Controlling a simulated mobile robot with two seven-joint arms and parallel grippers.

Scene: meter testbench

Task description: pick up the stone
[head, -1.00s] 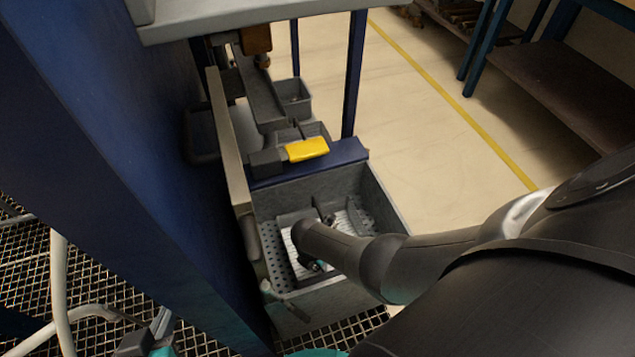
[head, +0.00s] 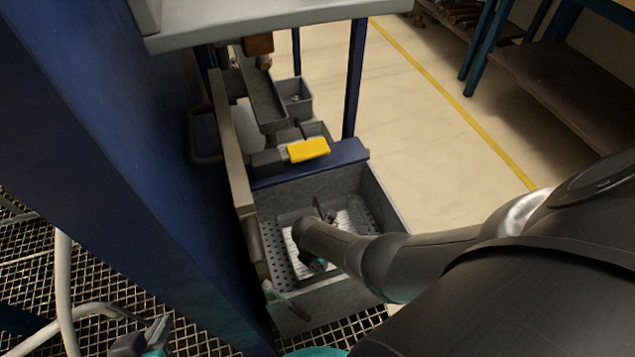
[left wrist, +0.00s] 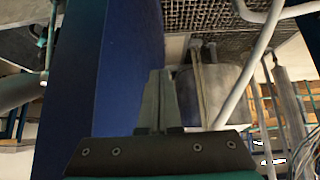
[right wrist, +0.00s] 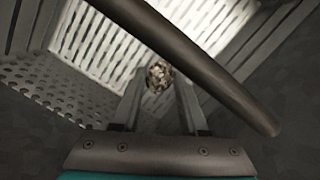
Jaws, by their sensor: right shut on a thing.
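The stone (right wrist: 159,77) is a small, rough, brown-and-grey lump in the right wrist view. It sits between the fingertips of my right gripper (right wrist: 160,86), which is shut on it, low over a slatted and perforated grey surface. In the head view my right arm reaches down into the grey basin (head: 385,205) and hides the stone. My left gripper (head: 158,332) is at the lower left of the head view, outside the basin. Its fingers (left wrist: 160,98) are together and empty in the left wrist view.
A dark bar (right wrist: 200,65) crosses the right wrist view close to the fingers. A blue cabinet (head: 130,170) stands left of the basin. A yellow block (head: 308,150) rests behind the basin, and a grey shelf (head: 270,22) overhangs above. Pale floor (head: 430,120) is open behind.

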